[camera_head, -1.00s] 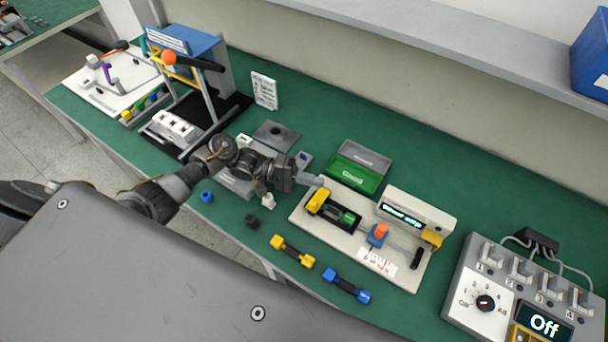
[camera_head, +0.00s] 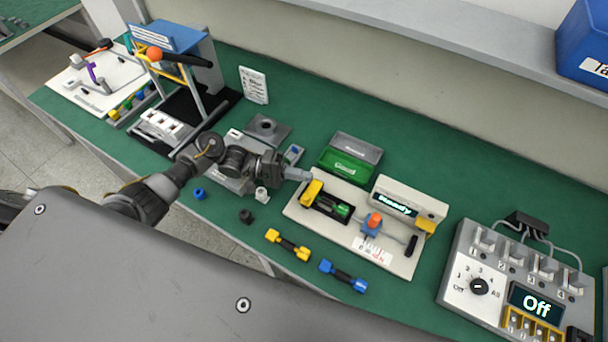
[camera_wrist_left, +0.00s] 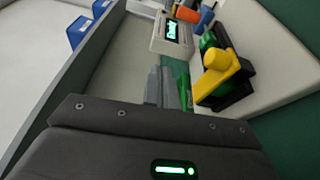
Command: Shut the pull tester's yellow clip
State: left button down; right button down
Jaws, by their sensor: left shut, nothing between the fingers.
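The pull tester (camera_head: 395,255) is a pale base plate with a display box (camera_head: 398,206) reading "Ready". Its yellow clip (camera_head: 312,192) is at the plate's left end, by a black cradle holding a green part (camera_head: 340,208). In the left wrist view the yellow clip (camera_wrist_left: 222,66) lies across the green part (camera_wrist_left: 208,42), close to the right of the fingers. My left gripper (camera_head: 302,175) is shut and empty, just left of and above the clip in the head view. Its fingers also show in the left wrist view (camera_wrist_left: 165,88). My right gripper is out of view.
A green box (camera_head: 346,167) stands behind the tester. A yellow-ended part (camera_head: 288,245) and a blue-ended part (camera_head: 343,276) lie in front. A switch box (camera_head: 490,285) showing "Off" is at right. A blue press (camera_head: 170,55) stands at left.

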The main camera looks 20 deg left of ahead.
pick_arm(q)
jog(key=s+a+b, duration=0.1)
jog(key=a+b, duration=0.2)
jog(key=a, duration=0.7)
jog(key=shift+s, duration=0.15)
jog(key=shift+r, duration=0.1)
